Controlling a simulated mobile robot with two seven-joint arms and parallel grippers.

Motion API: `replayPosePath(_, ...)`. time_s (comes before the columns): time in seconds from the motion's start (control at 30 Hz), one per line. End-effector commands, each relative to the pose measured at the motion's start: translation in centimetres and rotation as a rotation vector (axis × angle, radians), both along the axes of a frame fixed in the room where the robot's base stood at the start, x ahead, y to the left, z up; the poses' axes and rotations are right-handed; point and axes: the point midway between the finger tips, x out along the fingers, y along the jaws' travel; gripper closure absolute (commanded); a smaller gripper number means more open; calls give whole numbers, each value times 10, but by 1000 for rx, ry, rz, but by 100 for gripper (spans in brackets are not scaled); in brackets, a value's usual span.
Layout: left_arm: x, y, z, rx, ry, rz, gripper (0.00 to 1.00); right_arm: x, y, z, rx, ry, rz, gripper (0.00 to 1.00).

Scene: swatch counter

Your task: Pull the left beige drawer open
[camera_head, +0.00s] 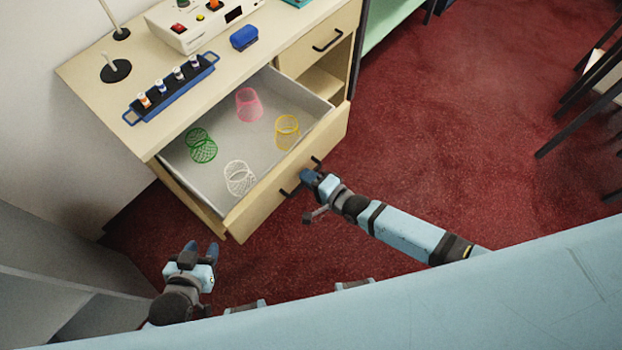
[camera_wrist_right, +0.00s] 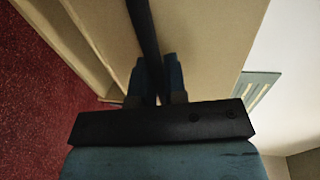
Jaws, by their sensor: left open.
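The left beige drawer (camera_head: 250,213) is pulled well out from the counter, with its grey inside showing. Its black bar handle (camera_head: 286,192) is on the front panel, partly hidden by my right gripper (camera_head: 310,177). In the right wrist view, the handle (camera_wrist_right: 143,30) runs between the two blue fingers of my right gripper (camera_wrist_right: 156,82), which are closed on it. My left gripper (camera_head: 202,250) is open and empty, low at the left, apart from the drawer.
Inside the drawer lie green (camera_head: 201,146), pink (camera_head: 248,104), yellow (camera_head: 287,132) and white (camera_head: 239,178) mesh cups. The counter top holds a blue vial rack (camera_head: 172,88), a blue box (camera_head: 244,37) and a white device (camera_head: 205,22).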

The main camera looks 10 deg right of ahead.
Motion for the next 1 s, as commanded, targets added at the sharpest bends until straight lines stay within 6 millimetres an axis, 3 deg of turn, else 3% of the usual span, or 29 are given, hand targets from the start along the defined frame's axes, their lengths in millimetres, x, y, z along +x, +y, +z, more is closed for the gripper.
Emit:
replayPosePath(0.03,0,0,0,0,-1,0,57,0,0,0,0,0,0,78)
replayPosePath(0.1,0,0,1,0,-1,0,57,0,0,0,0,0,0,64)
replayPosePath(0.47,0,0,1,-1,-3,0,57,-4,-3,1,0,0,0,64)
replayPosePath(1.0,0,-1,-3,-1,-1,-1,57,-87,-68,22,-1,2,1,64)
